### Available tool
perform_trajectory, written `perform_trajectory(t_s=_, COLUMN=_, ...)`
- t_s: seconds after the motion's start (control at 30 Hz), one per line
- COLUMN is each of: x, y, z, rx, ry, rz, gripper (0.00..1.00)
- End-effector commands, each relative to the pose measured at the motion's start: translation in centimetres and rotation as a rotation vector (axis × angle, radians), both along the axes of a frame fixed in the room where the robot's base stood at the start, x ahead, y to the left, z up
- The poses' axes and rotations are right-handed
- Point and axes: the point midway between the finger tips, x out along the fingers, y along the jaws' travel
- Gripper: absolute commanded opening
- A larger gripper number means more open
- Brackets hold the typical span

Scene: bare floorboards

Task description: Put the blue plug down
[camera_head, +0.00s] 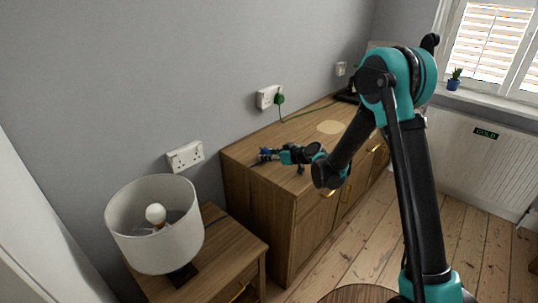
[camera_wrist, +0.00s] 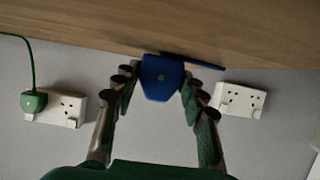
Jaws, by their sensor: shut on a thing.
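The blue plug (camera_wrist: 162,78) sits between the two finger pads of my gripper (camera_wrist: 161,88) in the wrist view. My gripper is shut on it. In the head view the blue plug (camera_head: 264,154) shows small at the tip of my gripper (camera_head: 268,155), over the left end of the wooden sideboard (camera_head: 245,151). In the wrist view the plug's far edge meets the wooden surface (camera_wrist: 215,28) in the picture. I cannot tell whether it touches the wood or hangs just above it.
A green plug (camera_head: 279,99) with a green cord is in a wall socket (camera_head: 267,94) behind the sideboard. Another white double socket (camera_head: 186,156) looks empty. A lamp (camera_head: 153,222) stands on a lower cabinet (camera_head: 225,249) at left. The sideboard top around my gripper is mostly clear.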

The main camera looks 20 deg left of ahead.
Motion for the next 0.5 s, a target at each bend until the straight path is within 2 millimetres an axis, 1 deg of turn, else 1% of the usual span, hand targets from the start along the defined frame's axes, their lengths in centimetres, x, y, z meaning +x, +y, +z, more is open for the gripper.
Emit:
perform_trajectory(t_s=0.27, x=-0.05, y=-0.02, z=-0.68, rx=0.000, ry=0.002, rz=0.001, gripper=0.02)
perform_trajectory(t_s=0.3, x=-0.08, y=-0.03, z=-0.71, rx=0.000, ry=0.002, rz=0.001, gripper=0.43)
perform_trajectory(t_s=0.47, x=-0.16, y=-0.04, z=-0.82, rx=-0.002, ry=0.003, rz=0.002, gripper=0.63)
perform_trajectory(t_s=0.5, x=-0.17, y=-0.05, z=-0.83, rx=-0.002, ry=0.004, rz=0.002, gripper=0.63)
